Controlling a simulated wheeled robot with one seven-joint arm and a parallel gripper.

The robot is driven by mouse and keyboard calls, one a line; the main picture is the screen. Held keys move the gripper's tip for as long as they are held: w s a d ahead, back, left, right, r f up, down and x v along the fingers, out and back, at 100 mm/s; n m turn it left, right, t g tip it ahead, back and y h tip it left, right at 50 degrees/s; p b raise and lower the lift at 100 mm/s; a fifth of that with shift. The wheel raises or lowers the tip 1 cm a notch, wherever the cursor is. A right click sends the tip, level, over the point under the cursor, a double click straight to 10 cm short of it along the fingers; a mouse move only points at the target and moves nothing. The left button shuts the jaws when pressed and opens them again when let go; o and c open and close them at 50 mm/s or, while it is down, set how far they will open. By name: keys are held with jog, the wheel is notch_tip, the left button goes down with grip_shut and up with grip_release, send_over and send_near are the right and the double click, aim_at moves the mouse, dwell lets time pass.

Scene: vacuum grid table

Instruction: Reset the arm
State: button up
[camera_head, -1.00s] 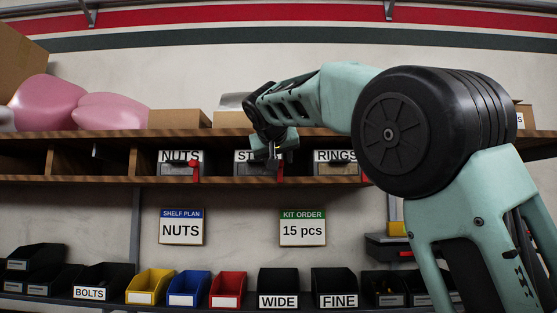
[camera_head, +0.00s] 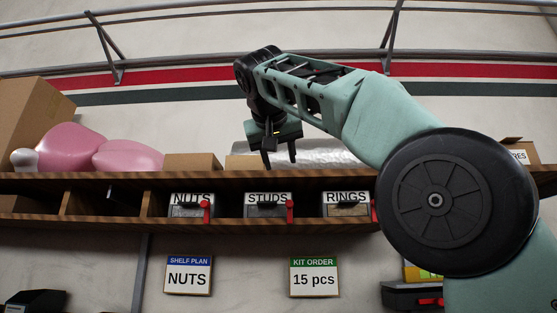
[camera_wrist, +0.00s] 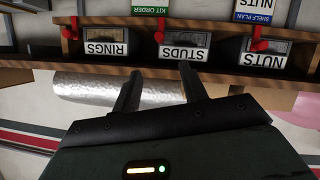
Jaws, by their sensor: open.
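My gripper (camera_head: 281,155) is raised above the shelf in the head view, in front of a silvery roll (camera_head: 312,153). Its two fingers point down and stand apart with nothing between them. In the wrist view, which shows the shelf upside down, the open fingers (camera_wrist: 160,85) reach toward the shelf edge near the STUDS box. My arm comes in from the right, its large black joint low at the right of the head view.
Boxes marked NUTS (camera_head: 191,205), STUDS (camera_head: 267,205) and RINGS (camera_head: 346,204) sit in the shelf (camera_head: 110,180). Pink bulky items (camera_head: 80,150) and cardboard boxes (camera_head: 45,120) stand on top. Signs NUTS (camera_head: 188,276) and KIT ORDER (camera_head: 314,277) hang below.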

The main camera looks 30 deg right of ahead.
jog(key=shift+s+a+r, duration=0.15)
jog(key=shift+s+a, duration=0.1)
jog(key=shift+s, duration=0.1)
dwell(0.4)
jog(key=w+a+f+n+g+y+b, duration=0.1)
jog(key=w+a+f+n+y, duration=0.15)
jog(key=f, duration=0.75)
jog(key=w+a+f+n+g+y+b, duration=0.1)
jog(key=w+a+f+n+y+b, duration=0.2)
jog(key=f, duration=0.7)
jog(key=s+a+f+n+g+y, duration=0.1)
jog(key=a+f, duration=0.3)
jog(key=f, duration=0.4)
jog(key=s+a+f+n+g+y, duration=0.15)
jog(key=a+f, duration=0.25)
jog(key=f, duration=0.4)
jog(key=s+a+f+n+g+b, duration=0.1)
jog(key=s+f+n+g+b, duration=0.1)
jog(key=s+f, duration=1.2)
jog(key=s+a+f+n+g+y+b, duration=0.1)
jog(key=s+a+f+n+g+b, duration=0.1)
jog(key=s+f, duration=1.2)
notch_tip(320, 180, down, 6)
jog(key=shift+s+a+f+g+b, duration=0.15)
jog(key=shift+s+f+g+b, duration=0.15)
jog(key=shift+g+b, duration=0.5)
